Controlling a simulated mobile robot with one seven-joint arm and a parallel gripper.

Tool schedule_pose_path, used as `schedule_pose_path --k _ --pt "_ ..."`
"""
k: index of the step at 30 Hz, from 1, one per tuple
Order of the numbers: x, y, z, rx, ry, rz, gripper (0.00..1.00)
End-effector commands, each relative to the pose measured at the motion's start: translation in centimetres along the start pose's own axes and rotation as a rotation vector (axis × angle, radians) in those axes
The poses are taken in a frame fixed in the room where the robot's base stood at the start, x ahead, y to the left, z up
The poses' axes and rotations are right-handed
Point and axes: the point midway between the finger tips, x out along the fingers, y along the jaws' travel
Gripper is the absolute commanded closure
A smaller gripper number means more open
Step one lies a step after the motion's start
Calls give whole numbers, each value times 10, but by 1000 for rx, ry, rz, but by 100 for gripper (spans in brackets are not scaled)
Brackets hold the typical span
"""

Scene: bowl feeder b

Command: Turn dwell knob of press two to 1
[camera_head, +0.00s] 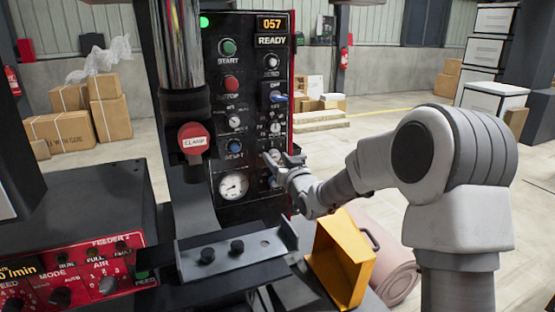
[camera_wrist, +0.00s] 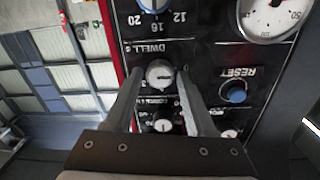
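The dwell knob (camera_wrist: 160,73) is a small round light knob with the label DWELL beside it on the black press panel (camera_wrist: 200,55). In the wrist view it sits between the two fingertips of my gripper (camera_wrist: 158,74), one on each side. The fingers look open, with a narrow gap on either side of the knob; firm contact is not visible. A dark mark shows on the knob's face, but I cannot read its setting. In the head view my gripper (camera_head: 283,161) is at the lower right of the panel (camera_head: 212,100) and largely hides the knob.
Beside the dwell knob are a blue-pointer knob (camera_wrist: 153,4), another small knob (camera_wrist: 163,125) and the blue RESET button (camera_wrist: 236,95). A red CLAMP knob (camera_head: 194,141) stands left of the panel. A yellow bin (camera_head: 341,258) lies below my arm.

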Motion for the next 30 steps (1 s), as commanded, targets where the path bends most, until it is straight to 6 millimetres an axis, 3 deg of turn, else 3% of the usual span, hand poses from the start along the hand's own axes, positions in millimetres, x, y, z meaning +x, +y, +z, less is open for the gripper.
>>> schedule_pose_path --k 1,9,20,30 --pt "0 0 0 0 0 0 55" --pt "0 0 0 0 0 0 100" --pt "0 0 0 42 0 0 100" --pt "0 2 0 267 -6 2 100"
